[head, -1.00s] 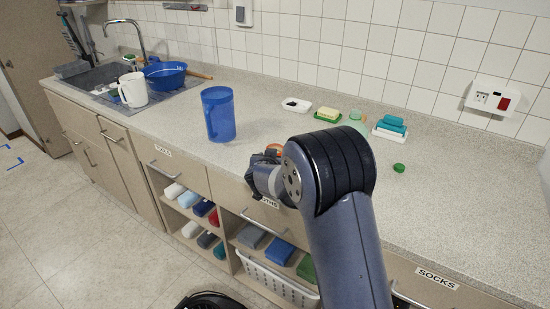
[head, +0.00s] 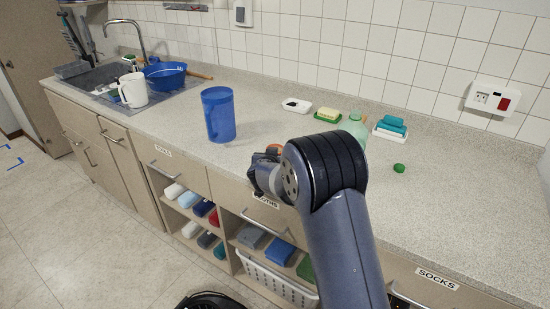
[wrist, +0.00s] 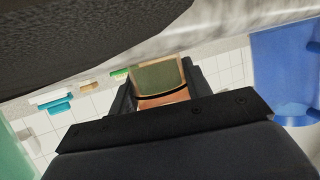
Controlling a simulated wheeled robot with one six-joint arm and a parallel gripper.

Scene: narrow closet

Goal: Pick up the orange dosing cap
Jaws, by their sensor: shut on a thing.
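The orange dosing cap (wrist: 163,98) is between the two dark fingers of my gripper (wrist: 160,92) in the wrist view. An olive-coloured face shows beside its orange part. My gripper is shut on the cap. In the head view a small orange bit of the cap (head: 274,149) shows at the end of my gripper (head: 268,155), by the front edge of the counter. My arm hides much of the gripper there, and I cannot tell how high the cap is above the counter.
On the counter (head: 460,215) a blue pitcher (head: 219,115) stands left of my gripper. A green bottle (head: 354,128), soap dishes (head: 390,128) and a green cap (head: 399,168) are behind and right. A white jug (head: 133,90) stands near the sink. The right counter is mostly clear.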

